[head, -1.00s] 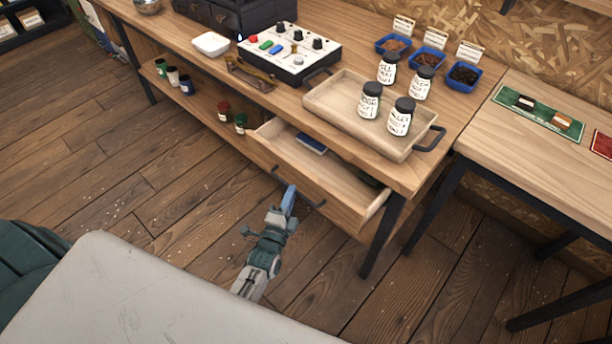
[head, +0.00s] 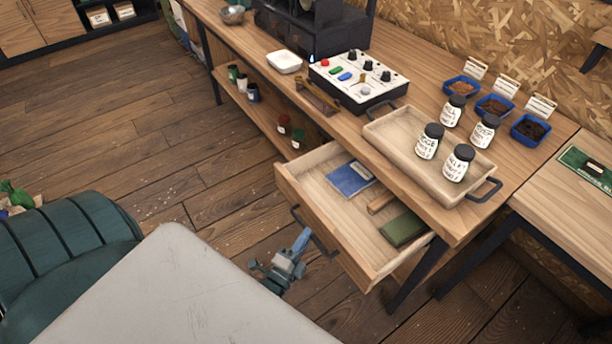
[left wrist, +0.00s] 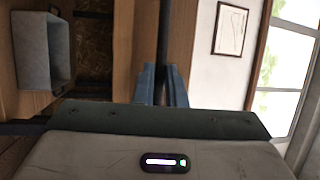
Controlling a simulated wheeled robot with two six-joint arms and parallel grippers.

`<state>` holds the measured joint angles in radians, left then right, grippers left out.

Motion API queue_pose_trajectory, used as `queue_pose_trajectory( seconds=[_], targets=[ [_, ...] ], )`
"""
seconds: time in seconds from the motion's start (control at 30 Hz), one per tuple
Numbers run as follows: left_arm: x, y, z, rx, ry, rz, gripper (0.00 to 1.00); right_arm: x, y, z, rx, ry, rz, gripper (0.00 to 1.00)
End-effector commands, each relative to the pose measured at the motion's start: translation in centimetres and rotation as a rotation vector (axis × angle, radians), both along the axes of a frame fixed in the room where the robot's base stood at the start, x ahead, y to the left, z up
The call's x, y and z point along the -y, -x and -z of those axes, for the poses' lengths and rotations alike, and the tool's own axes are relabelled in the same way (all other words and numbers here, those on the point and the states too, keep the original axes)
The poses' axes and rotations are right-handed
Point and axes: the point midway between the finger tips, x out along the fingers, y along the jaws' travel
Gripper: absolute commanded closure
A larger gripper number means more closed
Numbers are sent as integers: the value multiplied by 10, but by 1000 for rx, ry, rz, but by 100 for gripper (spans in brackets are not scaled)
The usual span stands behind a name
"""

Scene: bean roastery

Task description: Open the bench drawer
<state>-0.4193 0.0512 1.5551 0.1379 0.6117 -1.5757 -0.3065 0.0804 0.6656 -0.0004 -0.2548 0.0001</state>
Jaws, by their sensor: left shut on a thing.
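The wooden bench drawer (head: 318,222) stands pulled well out from under the bench top in the head view. Its dark bar handle (head: 328,250) is on the front panel. My left gripper (head: 303,238) is shut on this handle, with its blue fingers at the drawer front. In the left wrist view, the blue fingers (left wrist: 163,85) stand on either side of a dark bar. Inside the drawer lie a blue booklet (head: 350,179), a small wooden piece (head: 381,203) and a green item (head: 402,229). My right gripper is not in view.
On the bench (head: 335,122) above stand a wooden tray (head: 391,146) with several labelled jars, a control box (head: 357,80) and blue bean trays. Small jars stand on the low shelf at left. The wooden floor (head: 160,130) before the bench is clear.

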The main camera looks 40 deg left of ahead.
Motion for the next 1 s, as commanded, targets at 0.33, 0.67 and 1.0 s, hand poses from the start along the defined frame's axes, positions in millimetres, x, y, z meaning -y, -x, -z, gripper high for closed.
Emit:
queue_pose_trajectory(
  seconds=[0.33, 0.67, 1.0],
  targets=[
    [0, 0, 0, -1, 0, 0, 68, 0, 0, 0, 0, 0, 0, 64],
    [1, 20, 7, -5, 0, 0, 68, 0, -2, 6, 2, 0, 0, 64],
    [4, 85, 18, -4, 0, 0, 68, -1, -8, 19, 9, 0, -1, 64]
  ],
)
